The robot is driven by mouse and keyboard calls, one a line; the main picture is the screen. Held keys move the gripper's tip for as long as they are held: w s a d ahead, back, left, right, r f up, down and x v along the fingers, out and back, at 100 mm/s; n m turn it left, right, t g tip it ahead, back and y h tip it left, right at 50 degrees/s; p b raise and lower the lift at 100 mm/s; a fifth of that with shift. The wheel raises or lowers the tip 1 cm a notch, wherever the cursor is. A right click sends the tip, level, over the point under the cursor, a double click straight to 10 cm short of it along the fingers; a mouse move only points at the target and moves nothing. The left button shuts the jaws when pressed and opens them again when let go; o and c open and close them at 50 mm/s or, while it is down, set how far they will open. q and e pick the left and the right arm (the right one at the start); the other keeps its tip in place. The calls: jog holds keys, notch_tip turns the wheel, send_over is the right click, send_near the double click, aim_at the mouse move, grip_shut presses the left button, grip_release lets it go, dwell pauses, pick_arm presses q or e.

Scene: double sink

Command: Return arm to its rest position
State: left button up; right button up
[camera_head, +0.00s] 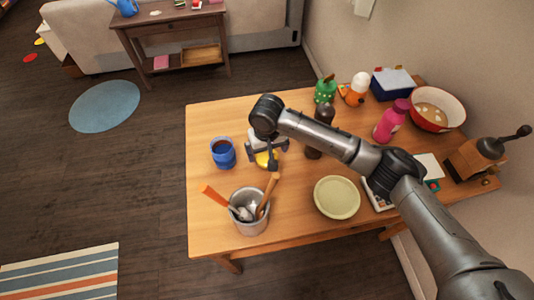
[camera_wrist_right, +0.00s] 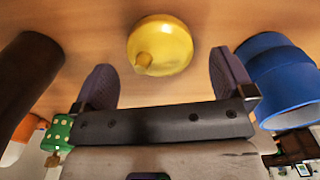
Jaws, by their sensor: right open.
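My right arm reaches in from the lower right in the head view. Its gripper (camera_head: 266,154) is over the middle-left part of the wooden table (camera_head: 300,105). In the right wrist view the gripper (camera_wrist_right: 165,76) has its two fingers wide apart. A round yellow object with a small knob (camera_wrist_right: 162,44) is beyond and between the fingertips, with clear space on both sides. It also shows in the head view, partly hidden under the gripper (camera_head: 264,160). My left gripper is not in view.
A blue mug (camera_head: 223,154) is close left of the gripper. A metal pot with utensils (camera_head: 249,222) stands in front. A dark bottle (camera_head: 325,113) and a green cactus-like item (camera_head: 326,90) are right.

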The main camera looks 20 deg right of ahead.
notch_tip(320, 180, up, 9)
jog(key=p, duration=0.1)
jog(key=shift+f+p, duration=0.2)
jog(key=shift+p, duration=0.15)
jog(key=shift+r, duration=0.1)
